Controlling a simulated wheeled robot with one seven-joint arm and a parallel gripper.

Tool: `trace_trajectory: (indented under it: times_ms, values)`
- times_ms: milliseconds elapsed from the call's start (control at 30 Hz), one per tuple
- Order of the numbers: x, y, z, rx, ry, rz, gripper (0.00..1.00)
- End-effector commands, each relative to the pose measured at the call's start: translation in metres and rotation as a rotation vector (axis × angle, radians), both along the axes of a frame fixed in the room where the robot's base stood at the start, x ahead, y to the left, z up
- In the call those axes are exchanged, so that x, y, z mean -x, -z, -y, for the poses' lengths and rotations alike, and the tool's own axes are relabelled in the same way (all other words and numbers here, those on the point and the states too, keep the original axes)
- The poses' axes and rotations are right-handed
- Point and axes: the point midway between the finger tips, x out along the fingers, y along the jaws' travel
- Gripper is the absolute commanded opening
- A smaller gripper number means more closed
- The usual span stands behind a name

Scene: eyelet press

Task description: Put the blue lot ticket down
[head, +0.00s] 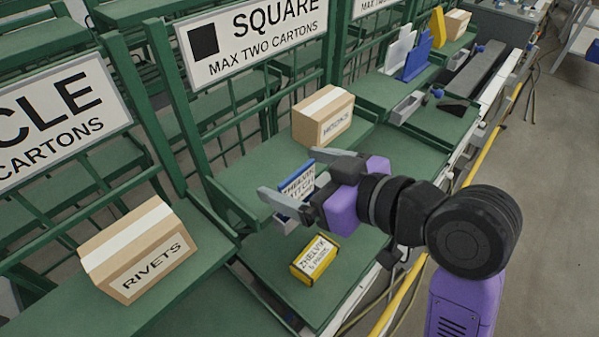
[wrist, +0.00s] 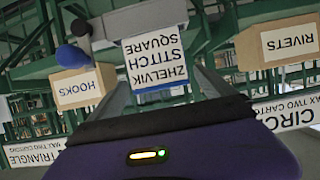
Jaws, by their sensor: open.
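The blue-edged lot ticket (head: 296,186) has a white face reading Zhelvik Stitch Square. It stands between the fingers of my gripper (head: 303,178), which is open. A small grey holder (head: 287,224) is just below the ticket at the shelf's front edge; the fingers hide whether the ticket sits fully in it. In the wrist view the ticket (wrist: 157,62) appears upside down beyond the spread fingers, next to the grey holder (wrist: 130,22) with its blue knob.
A Hooks carton (head: 322,116) stands on the green shelf behind. A Rivets carton (head: 138,250) is at left. A yellow Zhelvik box (head: 314,260) lies on the lower shelf. White, blue and yellow upright pieces (head: 417,58) stand farther back. A Square sign (head: 248,40) hangs above.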

Motion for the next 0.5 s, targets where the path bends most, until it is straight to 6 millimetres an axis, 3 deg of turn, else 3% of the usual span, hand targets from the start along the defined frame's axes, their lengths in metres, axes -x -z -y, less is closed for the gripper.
trace_trajectory:
  times_ms: [167,500]
  values:
    - [0.011,-0.009,0.016,-0.001,0.002,0.005,0.94]
    - [0.053,-0.04,0.07,0.0,0.004,0.003,0.94]
